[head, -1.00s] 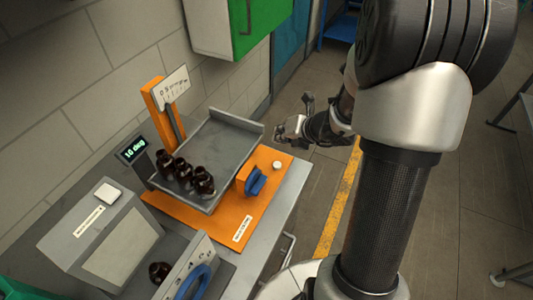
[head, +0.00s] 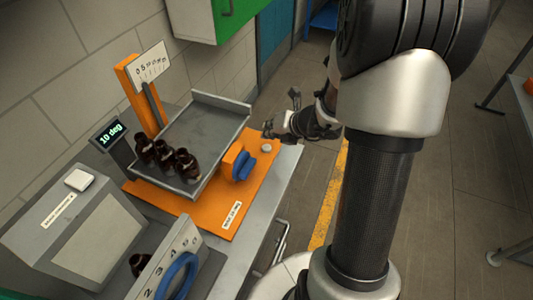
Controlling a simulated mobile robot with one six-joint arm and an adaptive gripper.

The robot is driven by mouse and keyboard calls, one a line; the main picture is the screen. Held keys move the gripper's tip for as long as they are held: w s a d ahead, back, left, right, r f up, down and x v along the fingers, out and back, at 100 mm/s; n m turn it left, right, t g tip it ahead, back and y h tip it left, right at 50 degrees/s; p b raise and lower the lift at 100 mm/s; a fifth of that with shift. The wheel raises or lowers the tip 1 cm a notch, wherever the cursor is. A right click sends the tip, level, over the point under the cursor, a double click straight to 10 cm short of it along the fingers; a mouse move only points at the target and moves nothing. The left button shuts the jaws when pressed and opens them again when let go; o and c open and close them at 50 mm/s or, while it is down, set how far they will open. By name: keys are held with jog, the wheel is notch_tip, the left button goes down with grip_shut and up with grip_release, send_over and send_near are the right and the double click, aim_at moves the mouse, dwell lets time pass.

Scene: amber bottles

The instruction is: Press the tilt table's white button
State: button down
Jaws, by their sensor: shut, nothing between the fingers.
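The tilt table is an orange base (head: 208,207) with a grey tray (head: 207,125) tilted on it, standing on a grey bench. Several amber bottles (head: 165,158) stand together at the tray's near left side. The white button (head: 266,148) is a small round cap on the orange base, right of the blue knob (head: 243,165). My gripper (head: 268,129) is shut and empty, just beyond the button in the picture. Whether it touches the button cannot be told. A display (head: 110,134) at the left reads 10 deg.
A green cabinet (head: 232,15) hangs on the wall above.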

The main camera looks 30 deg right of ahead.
aim_at(269, 146)
jog(key=shift+f+b, duration=0.65)
jog(key=shift+f, duration=0.45)
jog(key=shift+f, duration=0.1)
dwell(0.5)
jog(key=shift+f+b, duration=0.35)
jog(key=shift+f+b, duration=0.45)
dwell(0.6)
jog(key=shift+r, duration=0.1)
jog(key=shift+r+p, duration=0.8)
jog(key=shift+p, duration=0.05)
notch_tip(269, 146, up, 5)
jog(key=p, duration=0.5)
jog(key=shift+r, duration=0.1)
